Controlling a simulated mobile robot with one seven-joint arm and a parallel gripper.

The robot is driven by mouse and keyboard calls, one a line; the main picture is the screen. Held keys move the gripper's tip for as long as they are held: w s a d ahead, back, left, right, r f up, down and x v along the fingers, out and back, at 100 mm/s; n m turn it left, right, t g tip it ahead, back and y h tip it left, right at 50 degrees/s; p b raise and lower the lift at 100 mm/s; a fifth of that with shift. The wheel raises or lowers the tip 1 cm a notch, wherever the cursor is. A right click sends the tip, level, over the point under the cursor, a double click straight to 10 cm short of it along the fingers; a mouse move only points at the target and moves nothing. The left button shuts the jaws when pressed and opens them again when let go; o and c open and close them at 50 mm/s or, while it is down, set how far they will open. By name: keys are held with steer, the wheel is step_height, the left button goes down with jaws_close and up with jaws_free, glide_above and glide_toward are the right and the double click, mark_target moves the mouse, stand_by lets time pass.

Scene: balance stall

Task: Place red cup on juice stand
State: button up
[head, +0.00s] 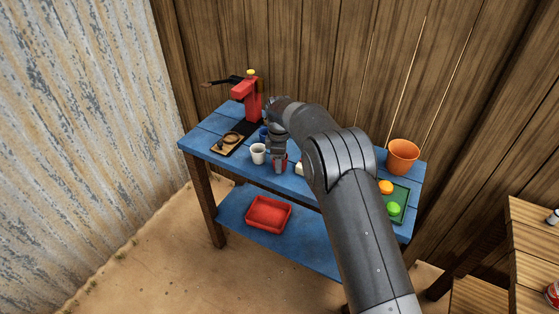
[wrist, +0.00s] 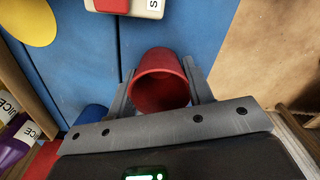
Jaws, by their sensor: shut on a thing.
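The red cup (wrist: 160,82) sits between the two fingers of my gripper (wrist: 160,95) in the wrist view, its round mouth toward the camera. My gripper is shut on it. In the head view the red cup (head: 281,168) shows below my gripper (head: 279,158), over the front of the blue table; I cannot tell whether it touches the top. A small wooden board with a dark ring (head: 228,142), which may be the juice stand, lies at the table's left, in front of a red press (head: 246,98). Nothing stands on the ring.
A white cup (head: 258,154) stands just left of the red cup. A blue cup (head: 263,132) is behind. An orange bucket (head: 403,156) and a green tray (head: 401,195) with fruit are at the right. A red tray (head: 268,214) lies on the lower shelf.

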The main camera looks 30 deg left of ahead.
steer(key=shift+f, duration=0.2)
steer(key=o, duration=1)
steer(key=shift+c, duration=0.2)
steer(key=shift+r, duration=0.1)
step_height(320, 180, up, 12)
steer(key=shift+r, duration=0.15)
